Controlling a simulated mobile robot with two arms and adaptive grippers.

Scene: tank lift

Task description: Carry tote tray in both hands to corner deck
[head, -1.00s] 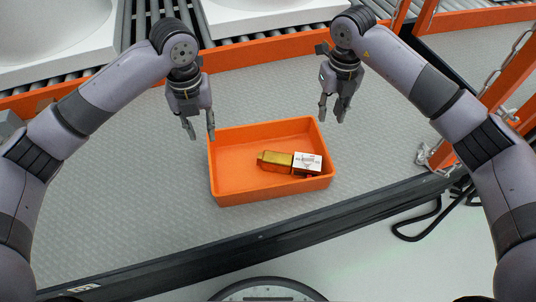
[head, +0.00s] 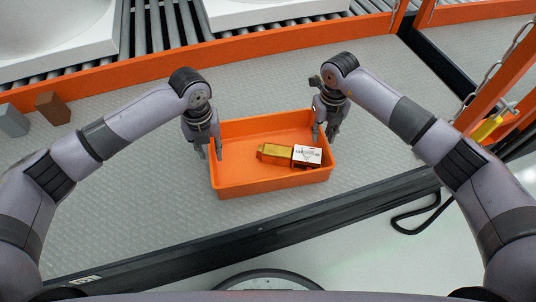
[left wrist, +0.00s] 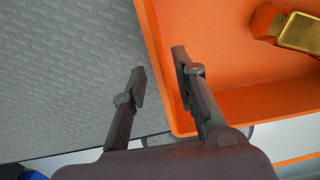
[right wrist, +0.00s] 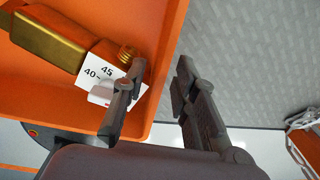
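The orange tote tray (head: 245,187) lies on the grey textured deck near its front edge. It holds a gold item (head: 276,152) and a white-labelled item (head: 307,155) at its right side. My left gripper (head: 208,152) is open at the tray's left wall; in the left wrist view its fingers (left wrist: 160,76) are on either side of that wall (left wrist: 157,70). My right gripper (head: 323,137) is open at the right wall; in the right wrist view its fingers (right wrist: 158,82) straddle that wall (right wrist: 168,60). Contact with the walls cannot be told.
A grey block (head: 13,120) and a brown block (head: 52,107) stand at the far left. An orange rail (head: 120,68) and roller conveyor (head: 167,28) run behind. An orange frame with a chain (head: 487,70) stands at right, near a black cable (head: 415,222). The deck's middle left is clear.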

